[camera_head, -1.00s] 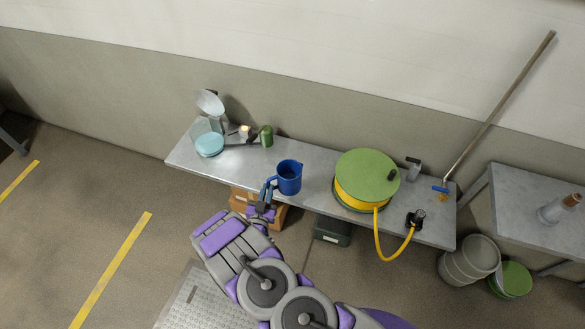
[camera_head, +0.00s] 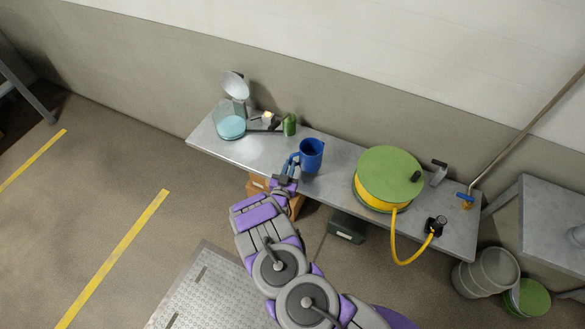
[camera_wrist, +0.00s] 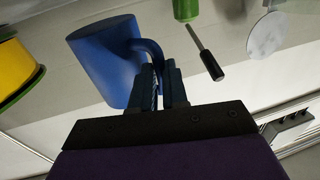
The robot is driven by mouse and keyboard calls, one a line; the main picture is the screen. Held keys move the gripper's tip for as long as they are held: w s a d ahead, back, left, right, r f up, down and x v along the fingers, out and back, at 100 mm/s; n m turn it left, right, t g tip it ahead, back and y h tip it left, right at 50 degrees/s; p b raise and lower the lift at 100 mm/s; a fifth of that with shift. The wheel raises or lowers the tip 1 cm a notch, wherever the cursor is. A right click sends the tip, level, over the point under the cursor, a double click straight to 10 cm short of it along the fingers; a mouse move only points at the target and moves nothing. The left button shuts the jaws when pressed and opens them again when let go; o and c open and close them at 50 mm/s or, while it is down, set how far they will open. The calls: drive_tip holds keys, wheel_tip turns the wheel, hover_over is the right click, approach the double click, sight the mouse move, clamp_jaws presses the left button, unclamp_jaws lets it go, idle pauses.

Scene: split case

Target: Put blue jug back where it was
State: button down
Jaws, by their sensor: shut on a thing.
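The blue jug (camera_head: 312,155) is upright at the metal bench (camera_head: 340,165), near its front edge and left of the hose reel. I cannot tell whether its base touches the bench. My gripper (camera_head: 290,167) reaches in from the front left and is shut on the jug's handle. In the wrist view the jug's blue body (camera_wrist: 103,60) is at upper left, and the fingers of my gripper (camera_wrist: 161,82) close around its handle. The fingers hide part of the handle.
A green-topped yellow hose reel (camera_head: 389,175) stands right of the jug. A dark green box (camera_head: 347,227) is below. Bare bench lies between the container and jug.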

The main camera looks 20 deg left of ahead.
drive_tip(key=shift+w+a+f, duration=0.15)
drive_tip(key=shift+w, duration=0.35)
drive_tip(key=shift+w+a+f, duration=0.15)
drive_tip(key=shift+w, duration=0.7)
drive_tip(key=shift+w+d+f+b, duration=0.1)
drive_tip(key=shift+d+f+b, duration=0.1)
drive_tip(key=shift+b, duration=0.15)
wheel_tip(320, 180, down, 2)
drive_tip(key=shift+d+f+b, duration=0.1)
drive_tip(key=shift+f+b, duration=0.05)
drive_tip(key=shift+b, duration=0.35)
drive_tip(key=shift+f, duration=0.35)
drive_tip(key=c, duration=1.6)
unclamp_jaws()
drive_tip(key=shift+a, duration=0.25)
drive_tip(key=o, duration=0.5)
drive_tip(key=shift+d, duration=0.1)
drive_tip(key=shift+c, duration=0.2)
